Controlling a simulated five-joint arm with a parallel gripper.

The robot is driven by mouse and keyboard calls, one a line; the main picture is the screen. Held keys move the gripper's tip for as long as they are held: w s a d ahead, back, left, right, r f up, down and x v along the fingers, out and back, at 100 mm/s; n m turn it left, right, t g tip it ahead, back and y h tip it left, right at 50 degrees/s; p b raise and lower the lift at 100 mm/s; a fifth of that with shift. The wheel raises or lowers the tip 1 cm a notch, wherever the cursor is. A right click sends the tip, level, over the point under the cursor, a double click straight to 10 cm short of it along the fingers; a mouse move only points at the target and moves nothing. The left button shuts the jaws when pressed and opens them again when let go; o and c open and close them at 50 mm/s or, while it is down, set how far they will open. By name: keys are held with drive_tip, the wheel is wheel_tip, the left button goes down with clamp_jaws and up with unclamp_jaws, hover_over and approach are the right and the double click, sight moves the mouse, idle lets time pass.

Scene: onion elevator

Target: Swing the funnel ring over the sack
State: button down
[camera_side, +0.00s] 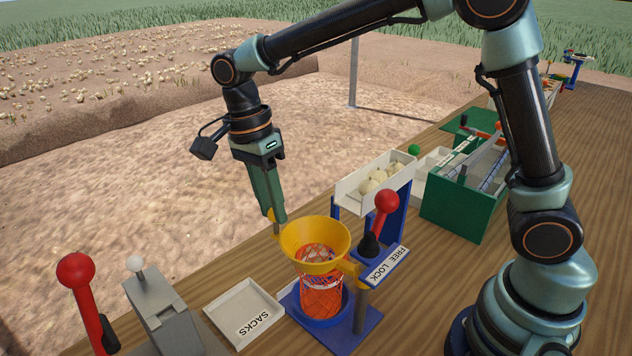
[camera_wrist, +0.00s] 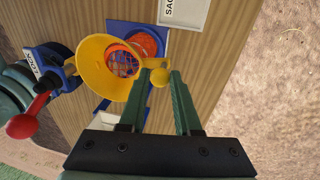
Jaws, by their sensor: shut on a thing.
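The yellow funnel ring (camera_side: 303,255) sits above the orange net sack (camera_side: 321,298), overlapping its top in the side view. The sack stands in a round blue holder. In the wrist view, the funnel (camera_wrist: 97,69) covers part of the sack (camera_wrist: 146,43), whose orange edge shows past the funnel rim. I cannot tell exactly how well they line up. My gripper (camera_side: 274,224) points down at the funnel's left side. In the wrist view, my fingertips (camera_wrist: 163,73) are shut on the funnel's round yellow knob (camera_wrist: 160,78).
A red-knobbed lever (camera_side: 386,201) stands beside the "FREE LOCK" plate (camera_side: 384,268), right of the funnel. A white "SACKS" tray (camera_side: 226,306) lies to the left. Behind are a white chute (camera_side: 350,197) with onions and a green box (camera_side: 463,205). Another red-knobbed lever (camera_side: 77,270) is front left.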

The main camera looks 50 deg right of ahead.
drive_tip(key=shift+w+d+m, duration=0.15)
drive_tip(key=shift+d+m, duration=0.5)
drive_tip(key=shift+d, duration=0.35)
drive_tip(key=shift+w+d+m, duration=0.1)
drive_tip(key=shift+d+m, duration=0.55)
drive_tip(key=shift+d, duration=0.3)
drive_tip(key=c, duration=0.6)
unclamp_jaws()
drive_tip(key=shift+c, duration=0.2)
drive_tip(key=shift+r, duration=0.1)
wheel_tip(320, 180, up, 12)
drive_tip(key=w, duration=0.2)
drive_tip(key=shift+a, duration=0.3)
drive_tip(key=shift+s, duration=0.1)
